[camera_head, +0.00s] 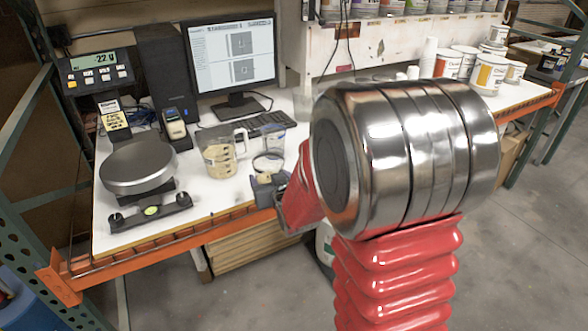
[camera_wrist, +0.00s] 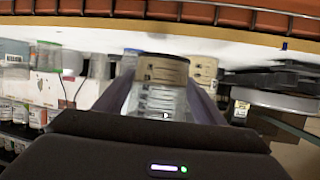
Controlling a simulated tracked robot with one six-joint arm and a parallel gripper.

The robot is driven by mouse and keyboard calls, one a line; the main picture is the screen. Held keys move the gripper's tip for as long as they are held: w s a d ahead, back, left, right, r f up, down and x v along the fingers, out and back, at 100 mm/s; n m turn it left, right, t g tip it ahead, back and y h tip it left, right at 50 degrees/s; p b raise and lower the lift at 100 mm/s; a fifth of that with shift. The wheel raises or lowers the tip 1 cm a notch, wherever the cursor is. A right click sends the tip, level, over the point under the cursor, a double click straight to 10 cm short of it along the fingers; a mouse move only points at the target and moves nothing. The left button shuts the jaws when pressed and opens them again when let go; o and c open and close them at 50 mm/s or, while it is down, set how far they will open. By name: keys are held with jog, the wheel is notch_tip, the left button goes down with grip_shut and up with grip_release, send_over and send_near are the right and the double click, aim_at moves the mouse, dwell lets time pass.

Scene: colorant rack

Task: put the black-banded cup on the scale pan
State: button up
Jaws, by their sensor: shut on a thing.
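My gripper (camera_head: 267,183) is shut on a small clear cup with a dark band (camera_head: 267,161), held near the front edge of the bench. In the wrist view the cup (camera_wrist: 158,100) sits between the two fingers, with its dark band toward the top of the picture. The scale pan (camera_head: 138,164) is a round grey metal disc at the left of the bench, empty, well left of my gripper. It also shows at the right of the wrist view (camera_wrist: 282,102). The scale display (camera_head: 95,61) reads -22 g.
A clear pitcher of tan material (camera_head: 219,158) stands between the pan and my gripper. Another clear cup (camera_head: 273,138) stands behind the held cup. A keyboard (camera_head: 245,127) and a monitor (camera_head: 232,55) are farther back. A black foot with a level (camera_head: 150,211) lies before the pan.

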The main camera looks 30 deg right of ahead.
jog(key=a+f+n+y, duration=0.1)
jog(key=a+f+y, duration=0.1)
jog(key=a, duration=0.9)
jog(key=shift+n, duration=0.4)
jog(key=shift+w+a+f, duration=0.1)
jog(key=shift+a, duration=0.05)
